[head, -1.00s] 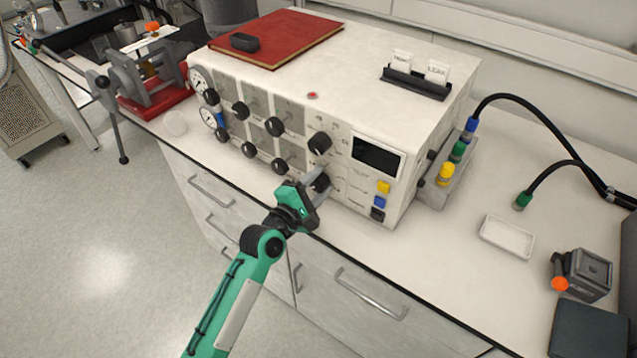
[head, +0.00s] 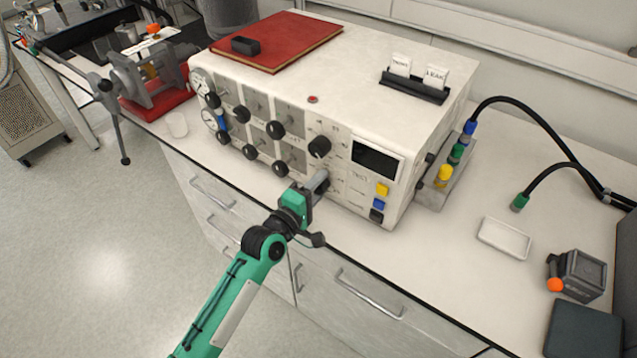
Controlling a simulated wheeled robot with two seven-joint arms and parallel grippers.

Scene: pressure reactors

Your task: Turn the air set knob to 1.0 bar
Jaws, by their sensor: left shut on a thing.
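The white control box (head: 420,60) stands on the bench with several black knobs on its front panel. My left gripper (head: 321,182) is shut on the low knob at the right of the knob area, below a larger black knob (head: 319,147). My fingers cover most of the held knob, and its label and pointer cannot be read. Two round gauges, an upper one (head: 200,80) and a lower one (head: 208,117), sit at the panel's left edge; their readings are too small to tell. A dark display (head: 375,159) shows no readable value. My right gripper is not in view.
Yellow, blue and black buttons (head: 379,202) lie just right of the held knob. A red book (head: 290,38) and a card holder (head: 414,86) sit on top. A white tray (head: 504,238) lies on the bench at right.

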